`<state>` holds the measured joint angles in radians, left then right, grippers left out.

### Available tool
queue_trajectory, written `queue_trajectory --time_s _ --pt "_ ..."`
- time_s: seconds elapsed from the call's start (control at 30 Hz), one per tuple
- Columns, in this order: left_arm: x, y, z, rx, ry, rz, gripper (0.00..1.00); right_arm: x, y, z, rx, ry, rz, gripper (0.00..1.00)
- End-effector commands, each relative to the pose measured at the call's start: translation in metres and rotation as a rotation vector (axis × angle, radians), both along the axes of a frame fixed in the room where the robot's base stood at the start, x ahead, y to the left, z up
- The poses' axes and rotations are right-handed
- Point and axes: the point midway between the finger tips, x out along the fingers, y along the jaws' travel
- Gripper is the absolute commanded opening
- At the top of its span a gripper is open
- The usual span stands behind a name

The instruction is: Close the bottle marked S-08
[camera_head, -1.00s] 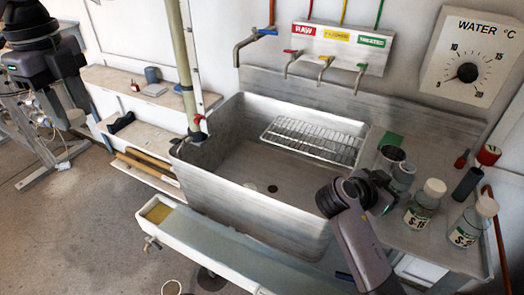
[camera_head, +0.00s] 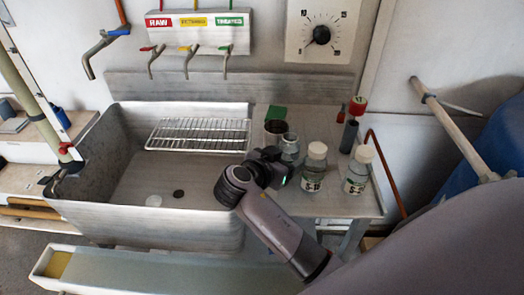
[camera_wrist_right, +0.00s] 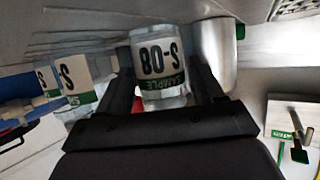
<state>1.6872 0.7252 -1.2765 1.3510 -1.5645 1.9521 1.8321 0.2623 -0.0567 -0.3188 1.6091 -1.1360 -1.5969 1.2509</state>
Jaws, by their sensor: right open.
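The bottle marked S-08 (camera_wrist_right: 161,62) shows in the right wrist view, its label upside down in the picture. It lies between the two fingers of my open right gripper (camera_wrist_right: 165,80); I cannot tell whether they touch it. In the head view it appears to be the clear, open-topped bottle (camera_head: 290,147), with no cap visible on it. My right gripper (camera_head: 274,168) is close in front of it, its fingers partly hidden. I cannot identify this bottle's cap. My left gripper is out of view.
Two white-capped bottles (camera_head: 314,168) (camera_head: 358,170) stand to the right. A dark cup (camera_head: 276,130), green block (camera_head: 275,112), dark cylinder (camera_head: 349,137) and red-topped item (camera_head: 357,105) are nearby.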

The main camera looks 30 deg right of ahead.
Motion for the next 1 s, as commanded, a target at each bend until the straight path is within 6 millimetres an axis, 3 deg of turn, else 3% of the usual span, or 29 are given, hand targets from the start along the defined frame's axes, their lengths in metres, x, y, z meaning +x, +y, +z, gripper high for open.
queue_trajectory --time_s 0.2,0.27,0.37,0.4,0.77,1.0 --pt "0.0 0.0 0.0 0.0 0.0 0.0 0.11 0.0 0.0 0.0 0.0 0.0 0.0 0.67" --pt "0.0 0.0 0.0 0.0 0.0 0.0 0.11 0.0 0.0 0.0 0.001 0.0 0.0 0.51" --pt "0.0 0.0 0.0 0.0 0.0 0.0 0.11 0.0 0.0 0.0 0.0 0.0 0.0 0.18" --pt "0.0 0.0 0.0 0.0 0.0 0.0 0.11 0.0 0.0 0.0 0.0 0.0 0.0 0.16" --pt "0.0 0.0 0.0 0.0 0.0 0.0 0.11 0.0 0.0 0.006 0.0 -0.003 0.0 0.16" --pt "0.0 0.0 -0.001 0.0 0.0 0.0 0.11 0.001 0.001 0.038 0.003 -0.009 0.001 0.16"
